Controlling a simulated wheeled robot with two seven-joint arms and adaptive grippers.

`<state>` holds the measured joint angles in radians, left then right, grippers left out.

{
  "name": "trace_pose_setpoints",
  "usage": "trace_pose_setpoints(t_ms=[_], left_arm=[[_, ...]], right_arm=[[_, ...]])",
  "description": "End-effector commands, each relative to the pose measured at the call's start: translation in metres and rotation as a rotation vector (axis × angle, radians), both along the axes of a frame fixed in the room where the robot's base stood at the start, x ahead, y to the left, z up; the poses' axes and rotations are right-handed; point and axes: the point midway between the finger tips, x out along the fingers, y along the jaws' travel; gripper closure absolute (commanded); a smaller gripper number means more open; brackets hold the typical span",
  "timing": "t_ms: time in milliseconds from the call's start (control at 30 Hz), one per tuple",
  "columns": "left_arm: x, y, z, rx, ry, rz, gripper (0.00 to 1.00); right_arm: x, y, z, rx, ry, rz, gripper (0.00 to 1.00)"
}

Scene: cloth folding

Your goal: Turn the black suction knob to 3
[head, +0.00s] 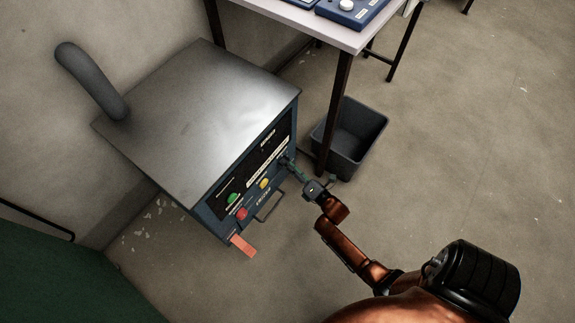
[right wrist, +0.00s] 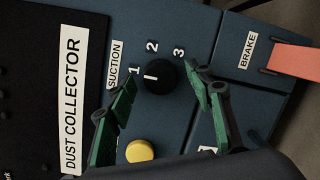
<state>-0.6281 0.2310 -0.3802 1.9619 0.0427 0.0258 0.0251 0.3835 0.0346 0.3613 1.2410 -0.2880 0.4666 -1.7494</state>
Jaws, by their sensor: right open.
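The black suction knob (right wrist: 160,78) is on the dark blue panel of the dust collector (head: 200,110). In the right wrist view its short white mark lies on the left half of its face, towards the 1. The numbers 1, 2 and 3 (right wrist: 179,52) run around its upper side, with a SUCTION label (right wrist: 115,64) at the left. My right gripper (right wrist: 161,80) is open, with one green-padded finger on each side of the knob; contact cannot be told. In the head view my right gripper (head: 290,166) is at the panel front and the knob cannot be made out.
A yellow button (right wrist: 140,151) lies below the knob and an orange brake lever (right wrist: 291,58) to the right. Green (head: 233,197) and red (head: 242,214) buttons and a handle (head: 270,206) are on the panel. A grey bin (head: 362,128) and a table (head: 318,30) stand near my right arm.

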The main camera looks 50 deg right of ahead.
Motion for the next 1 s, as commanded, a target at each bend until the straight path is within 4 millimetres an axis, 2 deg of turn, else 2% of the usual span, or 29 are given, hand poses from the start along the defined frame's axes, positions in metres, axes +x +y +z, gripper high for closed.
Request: trace_pose_setpoints(t_ms=[200, 800, 1000], left_arm=[[-0.0001, 0.0000, 0.0002, 0.000, -0.001, 0.000, 0.60], [-0.0003, 0.0004, -0.0002, 0.000, 0.001, 0.000, 0.60], [-0.0004, 0.0006, 0.0005, 0.001, 0.003, 0.000, 0.60]], right_arm=[[0.0003, 0.0000, 0.0005, 0.000, 0.000, 0.000, 0.52], [-0.0003, -0.0001, -0.0003, 0.001, 0.001, 0.000, 0.93], [-0.0004, -0.0001, 0.0003, 0.012, 0.002, -0.001, 0.94]])
